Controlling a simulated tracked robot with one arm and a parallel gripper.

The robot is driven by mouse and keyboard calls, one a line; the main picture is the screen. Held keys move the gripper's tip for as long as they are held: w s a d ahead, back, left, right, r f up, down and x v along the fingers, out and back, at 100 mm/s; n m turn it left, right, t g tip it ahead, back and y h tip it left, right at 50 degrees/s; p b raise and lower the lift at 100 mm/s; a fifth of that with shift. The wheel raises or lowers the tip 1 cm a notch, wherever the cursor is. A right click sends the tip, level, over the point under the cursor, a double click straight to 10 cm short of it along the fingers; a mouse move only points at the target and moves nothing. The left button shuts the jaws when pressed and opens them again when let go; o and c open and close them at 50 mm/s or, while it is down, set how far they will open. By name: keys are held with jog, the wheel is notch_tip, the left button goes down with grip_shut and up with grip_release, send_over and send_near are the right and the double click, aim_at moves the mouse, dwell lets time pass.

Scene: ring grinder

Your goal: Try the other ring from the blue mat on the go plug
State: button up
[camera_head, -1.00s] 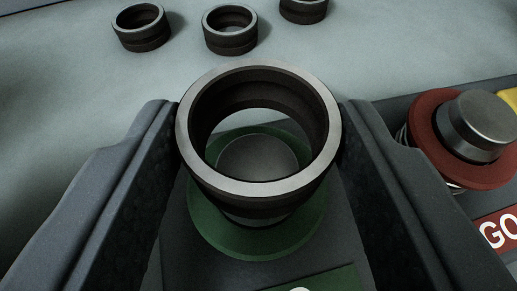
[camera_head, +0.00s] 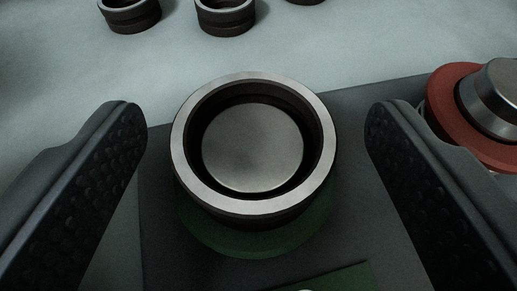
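A dark ring with a bright steel top rim (camera_head: 186,160) sits around the go plug (camera_head: 252,148), a round steel plug on a green base (camera_head: 255,242). The plug's flat top shows inside the ring, with a dark gap around it. Part of the green base shows below the ring. How far down the ring sits is hard to tell. My gripper (camera_head: 257,125) is open, with one finger on each side of the ring and clear space between each finger and the ring. The blue mat is not in view.
A second steel plug (camera_head: 495,98) with a red collar (camera_head: 453,100) stands at the right, close to my right finger. Several more dark rings, including one at the top left (camera_head: 130,14) and one at the top middle (camera_head: 225,16), lie on the pale surface. A dark plate (camera_head: 365,105) lies under the plugs.

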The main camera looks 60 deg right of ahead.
jog(key=shift+a+r, duration=0.1)
jog(key=shift+a, duration=0.05)
jog(key=p+v, duration=0.2)
jog(key=v, duration=1.1)
jog(key=shift+s, duration=0.15)
jog(key=shift+a, duration=0.15)
jog(key=s+a+r+n+t+y+p, duration=0.15)
jog(key=a+r+n+t+y, duration=0.25)
jog(key=a+r, duration=0.85)
jog(key=a+r+n+t+y+p, duration=0.3)
jog(key=a+r, duration=0.6)
jog(key=r, duration=0.7)
jog(key=s+a+r+n+t+y, duration=0.1)
jog(key=s+a+r+n+y, duration=0.1)
jog(key=r, duration=0.3)
jog(key=s+a+r+n+t+y, duration=0.1)
jog(key=s+a+r+n+y, duration=0.1)
jog(key=r, duration=0.4)
jog(key=shift+s+a+n+y, duration=0.45)
jog(key=shift+s+n, duration=0.35)
jog(key=shift+s, duration=0.3)
